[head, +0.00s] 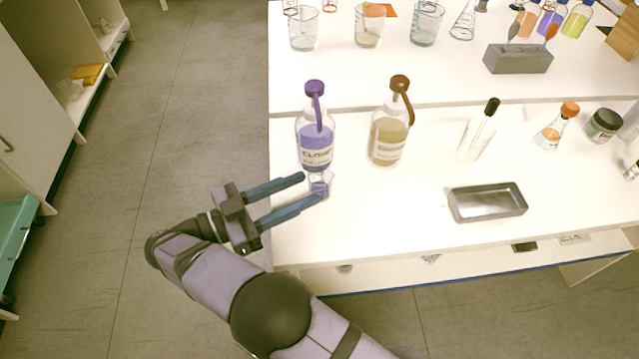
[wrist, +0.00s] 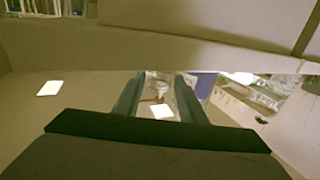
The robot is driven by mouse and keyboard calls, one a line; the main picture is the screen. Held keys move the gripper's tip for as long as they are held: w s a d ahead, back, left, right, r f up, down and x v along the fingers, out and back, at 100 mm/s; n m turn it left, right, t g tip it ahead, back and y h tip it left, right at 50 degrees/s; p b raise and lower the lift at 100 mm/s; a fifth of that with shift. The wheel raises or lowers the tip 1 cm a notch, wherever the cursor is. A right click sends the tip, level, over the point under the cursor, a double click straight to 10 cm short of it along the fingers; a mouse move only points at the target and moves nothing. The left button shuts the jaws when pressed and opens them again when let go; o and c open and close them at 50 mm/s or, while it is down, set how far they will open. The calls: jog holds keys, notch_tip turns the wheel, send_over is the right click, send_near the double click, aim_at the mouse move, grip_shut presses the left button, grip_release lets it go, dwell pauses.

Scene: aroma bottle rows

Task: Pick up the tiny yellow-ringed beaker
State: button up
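A tiny clear beaker (head: 321,180) stands on the table near its left edge, in front of the purple-capped bottle (head: 316,140). Its lower part looks bluish, and I cannot make out a yellow ring on it. My gripper (head: 311,188) is open, just left of the beaker, with its two blue-grey fingers pointing toward it. In the wrist view a small glass shape (wrist: 157,84) shows between the tips of my gripper (wrist: 156,92). I cannot tell whether a finger touches it.
A brown-capped bottle (head: 389,136), a dropper bottle (head: 478,132) and an orange-capped flask (head: 556,128) stand to the right. A grey metal tray (head: 487,214) lies front right. Several beakers stand on the raised back shelf (head: 420,75). The table front is mostly clear.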

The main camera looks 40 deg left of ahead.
aim_at(310, 184)
jog(key=x, duration=0.3)
jog(key=shift+w+d+r+p, duration=0.15)
jog(key=shift+w+r+p, duration=0.15)
jog(key=shift+w+r, duration=0.05)
jog(key=shift+w+d, duration=0.25)
jog(key=shift+w, duration=0.4)
jog(key=c, duration=0.7)
